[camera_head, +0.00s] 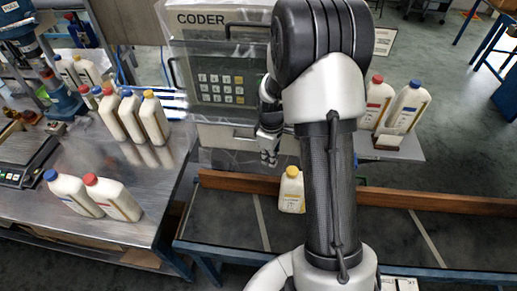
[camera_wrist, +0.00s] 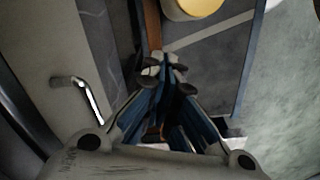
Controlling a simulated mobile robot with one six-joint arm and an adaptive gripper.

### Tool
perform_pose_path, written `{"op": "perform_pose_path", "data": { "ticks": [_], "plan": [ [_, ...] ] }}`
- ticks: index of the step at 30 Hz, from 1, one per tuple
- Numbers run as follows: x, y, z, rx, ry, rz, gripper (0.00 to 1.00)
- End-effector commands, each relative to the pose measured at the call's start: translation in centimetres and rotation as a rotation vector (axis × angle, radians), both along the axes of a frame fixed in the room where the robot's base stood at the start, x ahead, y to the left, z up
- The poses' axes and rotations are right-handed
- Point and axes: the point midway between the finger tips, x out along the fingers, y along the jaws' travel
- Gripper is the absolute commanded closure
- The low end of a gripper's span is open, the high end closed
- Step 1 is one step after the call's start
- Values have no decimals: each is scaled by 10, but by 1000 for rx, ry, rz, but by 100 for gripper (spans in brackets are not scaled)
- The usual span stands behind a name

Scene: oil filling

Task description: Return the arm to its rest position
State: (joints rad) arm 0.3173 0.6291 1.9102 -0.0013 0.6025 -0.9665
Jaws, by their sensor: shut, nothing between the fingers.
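My gripper (camera_head: 268,158) hangs in front of the coder cabinet in the head view, left of my large arm links. Its fingers point down. In the wrist view the gripper (camera_wrist: 162,65) has its fingertips together with nothing between them. A white bottle with a yellow cap (camera_head: 291,190) stands upright on the dark conveyor, below and slightly right of my gripper and apart from it. The yellow cap (camera_wrist: 196,7) shows at the top edge of the wrist view. My arm hides part of the cabinet and the conveyor.
The coder cabinet (camera_head: 223,60) with its keypad is close behind my gripper. A brown rail (camera_head: 235,182) runs along the conveyor (camera_head: 400,235). Several capped bottles stand on the metal table (camera_head: 150,195) at left. Two bottles (camera_head: 405,107) stand on a shelf at right.

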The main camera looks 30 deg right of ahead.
Motion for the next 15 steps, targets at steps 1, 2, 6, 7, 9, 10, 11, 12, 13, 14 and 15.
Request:
{"op": "perform_pose_path", "data": {
  "ticks": [1,2,6,7,9,10,11,12,13,14,15],
  "plan": [
    [0,0,2,0,0,0,100],
    [0,0,2,0,0,0,100],
    [0,0,2,0,0,0,100],
    [0,1,4,-1,-2,-2,100],
    [0,3,12,-4,-12,-10,100],
    [0,5,18,-5,-18,-17,100],
    [-1,8,26,-7,-25,-27,100],
    [-3,13,39,-10,-39,-44,100],
    [-5,18,50,-12,-50,-60,100],
    [-8,23,63,-15,-63,-78,100],
    [-13,31,80,-17,-82,-105,100]
  ]
}}
